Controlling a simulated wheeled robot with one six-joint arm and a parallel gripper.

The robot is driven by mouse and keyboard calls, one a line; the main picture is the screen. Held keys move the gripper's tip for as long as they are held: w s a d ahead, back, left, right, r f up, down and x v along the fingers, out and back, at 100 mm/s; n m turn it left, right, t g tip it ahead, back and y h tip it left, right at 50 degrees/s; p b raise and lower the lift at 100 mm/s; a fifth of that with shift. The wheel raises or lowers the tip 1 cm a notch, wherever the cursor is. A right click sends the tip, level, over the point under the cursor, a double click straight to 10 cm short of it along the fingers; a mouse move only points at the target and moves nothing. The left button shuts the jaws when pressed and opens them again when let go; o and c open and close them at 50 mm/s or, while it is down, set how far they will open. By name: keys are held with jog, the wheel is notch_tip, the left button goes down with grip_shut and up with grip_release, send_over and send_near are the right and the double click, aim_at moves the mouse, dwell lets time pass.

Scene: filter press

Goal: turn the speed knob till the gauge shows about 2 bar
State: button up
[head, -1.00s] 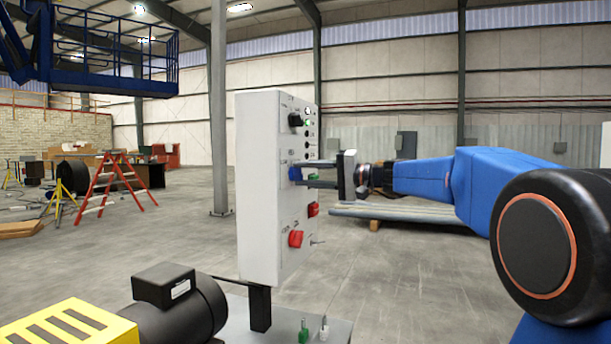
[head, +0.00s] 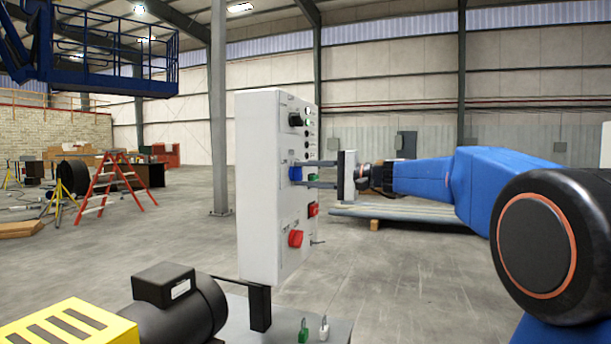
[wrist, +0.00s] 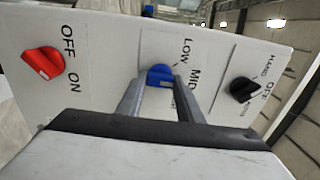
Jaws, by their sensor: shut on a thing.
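The blue speed knob (head: 295,173) sits mid-height on the face of the white control panel (head: 258,190). In the wrist view the blue knob (wrist: 160,75) shows beside the printed words LOW and MID. My gripper (head: 305,173) reaches in from the right, with its two fingers at the knob. In the wrist view my gripper (wrist: 160,88) has a finger on each side of the knob and is shut on it. No gauge can be made out in either view.
A red ON/OFF knob (wrist: 43,64) and a black knob (wrist: 243,89) flank the blue one. Red and green buttons also sit on the panel face. A black motor (head: 180,303) and a yellow guard (head: 70,325) stand below at the left.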

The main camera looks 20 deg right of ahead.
jog(key=o, duration=1.1)
jog(key=shift+d, duration=0.1)
jog(key=v, duration=1.7)
jog(key=shift+s+d, duration=0.1)
jog(key=shift+s, duration=0.05)
jog(key=s+a+f+n+g+h, duration=0.1)
jog(key=s+a+f+g+h, duration=0.1)
jog(key=s+a+f, duration=0.4)
jog(key=s+a+f+g+h, duration=0.1)
jog(key=s+a+f+h, duration=0.2)
jog(key=f, duration=0.5)
jog(key=s+a+f+n+g+h, duration=0.1)
jog(key=s+a+f+g, duration=0.1)
jog(key=s+a+f, duration=0.4)
jog(key=s+d+f+n+h, duration=0.1)
jog(key=s+d+f+h, duration=0.1)
jog(key=s+f, duration=0.4)
jog(key=s+d+f+n+h, duration=0.2)
jog(key=s+d+f+h, duration=0.1)
jog(key=s+f, duration=0.3)
jog(key=s+d+f+n+h, duration=0.2)
jog(key=s+f, duration=0.3)
jog(key=f, duration=0.4)
jog(key=shift+s+d+f+g+h, duration=0.15)
jog(key=shift+s+d+g+h, duration=0.25)
jog(key=shift+h, duration=0.4)
